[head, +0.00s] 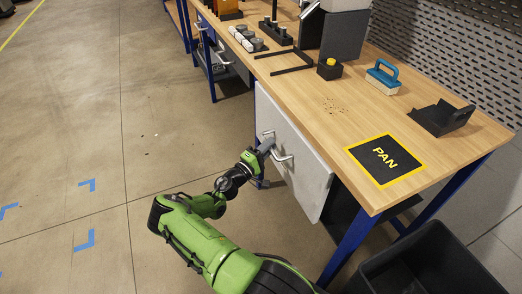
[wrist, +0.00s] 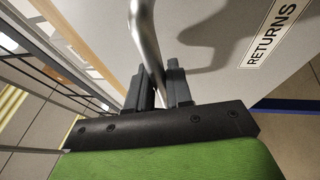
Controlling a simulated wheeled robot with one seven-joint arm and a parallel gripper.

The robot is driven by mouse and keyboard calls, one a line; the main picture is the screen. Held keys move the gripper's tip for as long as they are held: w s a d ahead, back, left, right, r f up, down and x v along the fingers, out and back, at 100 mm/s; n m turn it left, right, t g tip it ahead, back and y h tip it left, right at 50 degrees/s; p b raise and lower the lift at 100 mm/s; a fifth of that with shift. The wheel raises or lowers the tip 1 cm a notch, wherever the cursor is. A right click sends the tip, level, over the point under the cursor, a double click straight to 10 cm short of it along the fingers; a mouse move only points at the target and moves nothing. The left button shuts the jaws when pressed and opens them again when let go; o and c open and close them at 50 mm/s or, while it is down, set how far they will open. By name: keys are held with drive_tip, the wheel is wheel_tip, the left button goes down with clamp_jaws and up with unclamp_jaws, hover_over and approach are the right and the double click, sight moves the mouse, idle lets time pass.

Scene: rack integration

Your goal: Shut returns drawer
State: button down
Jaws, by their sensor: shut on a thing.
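The returns drawer (head: 305,180) has a white front below the wooden worktop, seen at the middle of the head view. In the wrist view its front (wrist: 225,75) carries a RETURNS label (wrist: 272,33). A bent metal bar handle (head: 284,158) stands out from the front; it also shows in the wrist view (wrist: 145,40). My gripper (head: 266,146) is at the handle, and in the wrist view its two dark fingers (wrist: 165,88) are shut around the bar. I cannot tell exactly how far the drawer stands out.
The worktop (head: 300,110) holds a PAN mat (head: 384,160), a blue-handled brush (head: 383,77), a black dustpan (head: 441,117) and crumbs. A black bin (head: 430,262) stands at lower right. A blue table leg (head: 350,245) is near the drawer.

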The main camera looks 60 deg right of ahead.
drive_tip(key=shift+s+d+f, duration=0.1)
drive_tip(key=shift+s+d, duration=0.5)
drive_tip(key=shift+d, duration=0.3)
drive_tip(key=c, duration=1.1)
unclamp_jaws()
drive_tip(key=shift+a, duration=0.1)
drive_tip(key=shift+w, duration=0.1)
drive_tip(key=shift+a, duration=0.1)
drive_tip(key=p+v, duration=0.1)
drive_tip(key=v, duration=1.4)
drive_tip(key=shift+a+p, duration=0.3)
drive_tip(key=shift+p, duration=0.1)
